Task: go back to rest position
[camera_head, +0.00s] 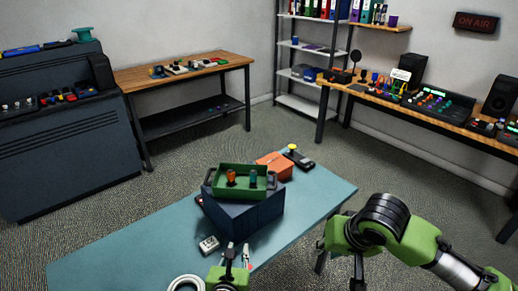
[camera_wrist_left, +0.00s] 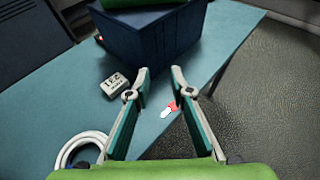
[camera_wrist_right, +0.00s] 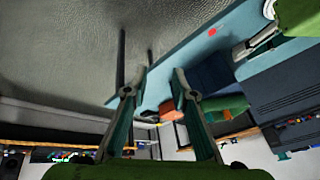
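My left gripper (camera_head: 236,256) is over the front part of the blue-green table (camera_head: 150,250). In the left wrist view its two fingers (camera_wrist_left: 160,72) are apart, with nothing held between them. A small red and white piece (camera_wrist_left: 168,108) shows on the table, beyond the gap between the fingers. My right gripper is open and empty in the right wrist view (camera_wrist_right: 161,82), its fingers spread. In the head view my right arm (camera_head: 385,225) is off the table's right side; its fingertips are hard to make out there.
A dark blue crate (camera_head: 262,213) stands on the table with a green tray (camera_head: 243,192) on top. Beside them are an orange box (camera_head: 275,165), a white adapter (camera_head: 209,245) and a white cable coil (camera_head: 187,283). The table's left part is bare.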

